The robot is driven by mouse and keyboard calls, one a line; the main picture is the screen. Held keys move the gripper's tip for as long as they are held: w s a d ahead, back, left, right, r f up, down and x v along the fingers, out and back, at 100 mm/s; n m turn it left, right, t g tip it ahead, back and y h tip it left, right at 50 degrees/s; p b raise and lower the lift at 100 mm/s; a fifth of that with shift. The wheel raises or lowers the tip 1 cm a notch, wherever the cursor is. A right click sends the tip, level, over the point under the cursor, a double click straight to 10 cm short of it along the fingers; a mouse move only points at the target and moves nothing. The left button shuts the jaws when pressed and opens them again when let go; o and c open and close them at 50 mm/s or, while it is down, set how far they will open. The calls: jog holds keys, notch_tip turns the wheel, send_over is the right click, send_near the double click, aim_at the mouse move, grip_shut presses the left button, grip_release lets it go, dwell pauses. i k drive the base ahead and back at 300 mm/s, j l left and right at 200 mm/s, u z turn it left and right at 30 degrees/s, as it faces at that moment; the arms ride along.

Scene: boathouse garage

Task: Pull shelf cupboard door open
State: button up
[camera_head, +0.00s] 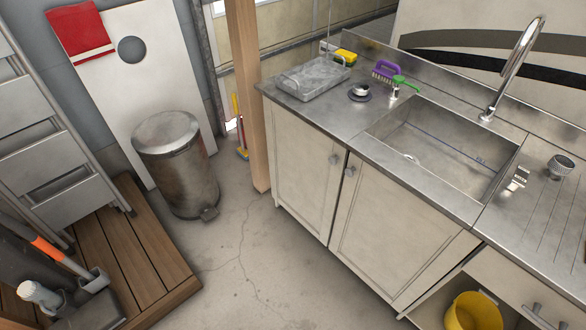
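A pale cupboard stands under the metal sink counter. Its left door (305,172) and its right door (392,228) both look shut. A small round knob (333,160) sits near the right edge of the left door. Another knob (349,171) sits near the top left of the right door. I cannot tell from this view which door is the shelf cupboard door. My gripper is not in view.
An open compartment with a yellow bucket (474,312) is below a drawer (520,285) at the lower right. A wooden post (246,100) stands at the cupboard's left. A metal bin (178,170) and wooden platform (132,250) are at left. Concrete floor (270,275) before the doors is clear.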

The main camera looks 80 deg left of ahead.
aim_at(306, 166)
jog(key=u, duration=2)
jog(key=i+j+u, duration=0.15)
jog(key=i, duration=0.35)
